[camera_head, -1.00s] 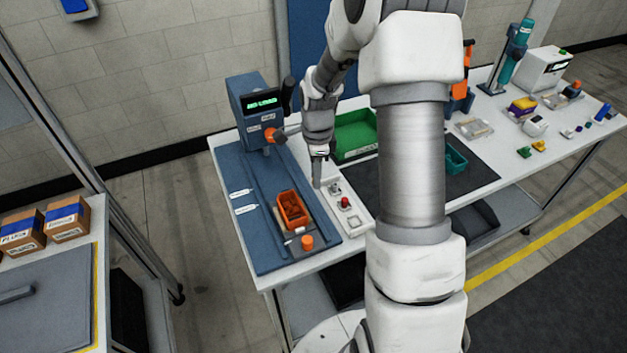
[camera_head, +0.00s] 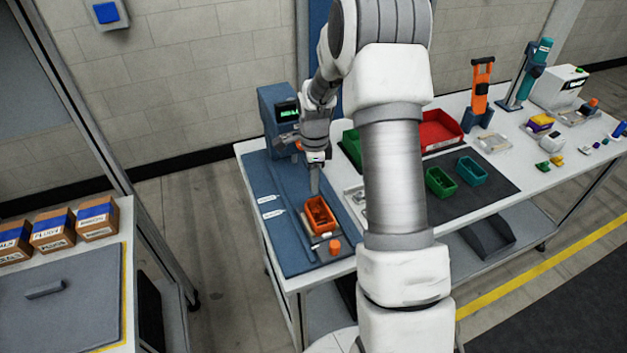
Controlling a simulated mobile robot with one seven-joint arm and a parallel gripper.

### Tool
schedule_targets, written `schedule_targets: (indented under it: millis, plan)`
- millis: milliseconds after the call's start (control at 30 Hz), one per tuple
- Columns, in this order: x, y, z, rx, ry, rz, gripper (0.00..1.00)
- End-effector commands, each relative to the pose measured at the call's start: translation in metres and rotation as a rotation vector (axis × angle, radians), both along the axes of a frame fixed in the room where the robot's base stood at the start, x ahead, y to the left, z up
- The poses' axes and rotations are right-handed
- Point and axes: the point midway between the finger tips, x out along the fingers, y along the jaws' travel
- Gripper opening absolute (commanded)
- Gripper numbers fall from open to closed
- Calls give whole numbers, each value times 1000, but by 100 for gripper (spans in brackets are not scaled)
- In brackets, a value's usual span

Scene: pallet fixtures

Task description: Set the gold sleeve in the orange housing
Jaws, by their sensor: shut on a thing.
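My gripper (camera_head: 315,190) points straight down over the blue press bed, just behind the orange open-topped housing (camera_head: 309,230). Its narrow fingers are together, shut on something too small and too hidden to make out. The orange housing stands on the bed with darker reddish-brown shapes inside; its far edge is close to my fingertips, and I cannot tell whether they touch. I cannot pick out the gold sleeve anywhere in view. An orange round knob (camera_head: 334,247) sits in front of the housing.
A blue machine (camera_head: 275,105) with a green display stands behind the bed. My arm hides the middle of the table. Green (camera_head: 440,182) and teal (camera_head: 472,171) bins stand on a dark mat to the right, with a red tray (camera_head: 436,130) behind. Boxes stand on the left bench.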

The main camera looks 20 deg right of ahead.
Motion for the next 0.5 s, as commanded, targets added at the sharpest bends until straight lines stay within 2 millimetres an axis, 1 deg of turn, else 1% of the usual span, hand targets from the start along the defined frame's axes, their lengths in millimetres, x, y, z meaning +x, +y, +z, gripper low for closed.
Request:
schedule_targets:
  millis: [33,500]
  plan:
    - [0,0,-5,1,1,0,0]
    - [0,1,-50,0,0,1,0]
